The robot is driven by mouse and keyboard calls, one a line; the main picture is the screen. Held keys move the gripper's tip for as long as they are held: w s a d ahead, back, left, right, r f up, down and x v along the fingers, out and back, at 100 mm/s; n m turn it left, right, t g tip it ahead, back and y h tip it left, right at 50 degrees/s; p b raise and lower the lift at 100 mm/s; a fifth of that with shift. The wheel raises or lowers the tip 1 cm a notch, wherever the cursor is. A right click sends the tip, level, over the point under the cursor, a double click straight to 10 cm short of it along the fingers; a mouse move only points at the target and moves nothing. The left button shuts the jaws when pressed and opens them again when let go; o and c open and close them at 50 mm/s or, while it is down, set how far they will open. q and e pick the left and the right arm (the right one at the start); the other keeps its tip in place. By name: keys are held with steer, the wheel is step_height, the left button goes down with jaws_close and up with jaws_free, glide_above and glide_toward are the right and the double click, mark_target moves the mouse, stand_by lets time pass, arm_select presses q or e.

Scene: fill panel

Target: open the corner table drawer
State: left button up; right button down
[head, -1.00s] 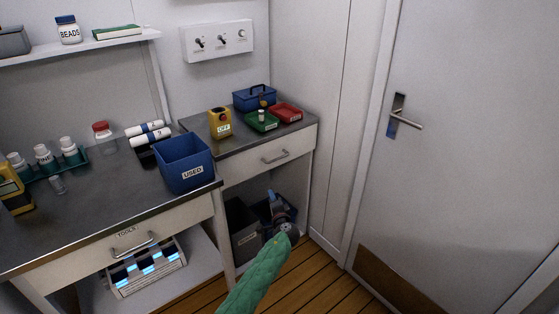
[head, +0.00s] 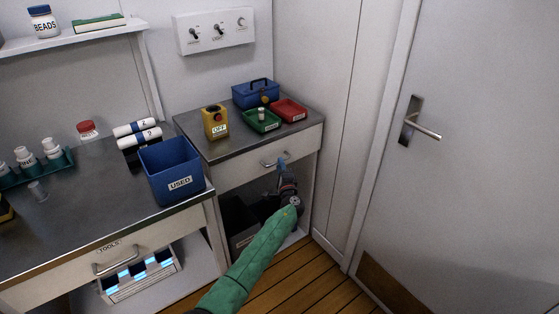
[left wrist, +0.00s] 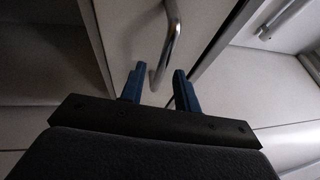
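The corner table (head: 225,146) stands in the corner of the room. Its pale drawer (head: 238,171) looks shut, its front flush with the table. A curved metal drawer handle (head: 269,164) is on the front, partly hidden by my left gripper (head: 282,162) at its right end. In the left wrist view, the handle (left wrist: 171,40) reaches into the gap between the two blue fingers of the left gripper (left wrist: 159,70). The fingers stand apart, one on each side of the handle, and are not closed on it. My right gripper is not in view.
A yellow box (head: 215,122), blue toolbox (head: 256,94), green tray (head: 262,121) and red tray (head: 289,110) are on the corner table. A dark bin (head: 239,222) stands below. The blue USED bin (head: 171,171) is on the neighbouring bench, left of the drawer.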

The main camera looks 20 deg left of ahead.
arm_select(q)
steer(key=shift+x, duration=1.5)
jaws_close()
